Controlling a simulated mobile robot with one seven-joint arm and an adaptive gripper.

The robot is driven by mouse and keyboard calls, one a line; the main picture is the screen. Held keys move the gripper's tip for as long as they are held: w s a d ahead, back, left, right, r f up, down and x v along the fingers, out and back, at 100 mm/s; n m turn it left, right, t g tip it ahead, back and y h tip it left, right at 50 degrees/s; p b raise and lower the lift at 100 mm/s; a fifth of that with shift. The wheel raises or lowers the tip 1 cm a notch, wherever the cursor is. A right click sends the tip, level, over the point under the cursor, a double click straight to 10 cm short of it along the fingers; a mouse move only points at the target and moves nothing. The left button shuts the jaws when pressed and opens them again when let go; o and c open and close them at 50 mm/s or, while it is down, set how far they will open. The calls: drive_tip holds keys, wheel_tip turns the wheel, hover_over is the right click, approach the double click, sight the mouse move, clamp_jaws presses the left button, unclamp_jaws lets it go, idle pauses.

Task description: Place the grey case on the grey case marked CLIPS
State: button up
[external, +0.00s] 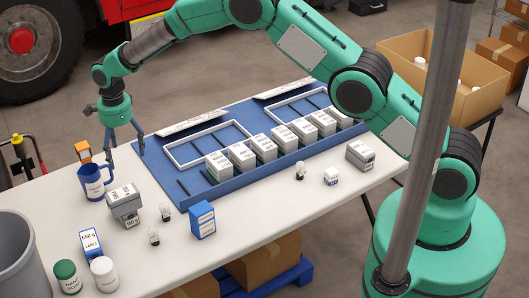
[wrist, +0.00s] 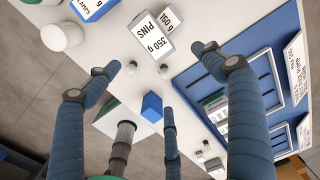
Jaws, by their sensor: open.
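A grey case with a white top label (external: 123,197) stands on the white table, left of the blue tray. A "150 g" label (external: 134,221) shows just below it; I cannot tell whether this is a second case under it. I cannot identify the CLIPS case. My gripper (external: 124,152) is open and empty, above the table near the blue mug. Its fingers (wrist: 172,80) show spread in the wrist view.
The blue tray (external: 181,188) holds a row of several labelled cases and white frames. A blue mug (external: 95,183), glass bulbs (external: 166,211), a blue box (external: 203,219), jars (external: 103,273) and a grey bin (external: 14,258) stand around. The table front right of the blue box is mostly clear.

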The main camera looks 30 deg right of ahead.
drive_tip(key=s+d+r+n+t, duration=0.1)
drive_tip(key=s+d+r+n, duration=0.2)
drive_tip(key=d+r, duration=1)
drive_tip(key=s+d+r+n+t, duration=0.1)
drive_tip(key=s+d+r+n, duration=0.25)
drive_tip(key=d+r, duration=0.95)
drive_tip(key=s+d+r+n, duration=0.3)
drive_tip(key=s+d+r, duration=0.7)
drive_tip(key=s+r, duration=0.3)
drive_tip(key=s+d+n+t, duration=0.1)
drive_tip(key=s+d, duration=0.3)
drive_tip(key=s, duration=0.5)
drive_tip(key=s+d+n+t, duration=0.1)
drive_tip(key=s+d+n, duration=0.3)
drive_tip(key=s, duration=0.5)
drive_tip(key=s+d+f+n+t, duration=0.1)
drive_tip(key=s+d+n, duration=0.1)
drive_tip(key=s+d, duration=0.4)
drive_tip(key=s, duration=0.3)
drive_tip(key=shift+s+d, duration=0.15)
drive_tip(key=shift+f+n, duration=0.1)
drive_tip(key=shift+n, duration=0.15)
wheel_tip(320, 180, down, 11)
drive_tip(key=b, duration=1.1)
